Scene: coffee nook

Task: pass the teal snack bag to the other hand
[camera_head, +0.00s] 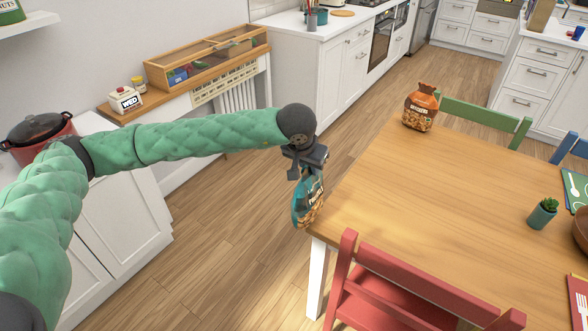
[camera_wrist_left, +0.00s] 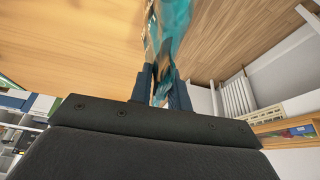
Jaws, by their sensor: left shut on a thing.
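The teal snack bag (camera_head: 307,199) hangs below my left gripper (camera_head: 303,168), which is shut on its top. The bag is upright in the head view, just off the left edge of the wooden table. In the left wrist view the teal bag (camera_wrist_left: 172,35) sits between the two fingers of the gripper (camera_wrist_left: 162,85), and only part of it shows. My right gripper is not in either view.
The wooden table (camera_head: 440,190) has an orange-brown bag (camera_head: 420,108) at its far left corner and a small potted plant (camera_head: 542,214) at right. A red chair (camera_head: 400,285) stands in front, a green chair (camera_head: 485,119) behind. The table's middle is clear.

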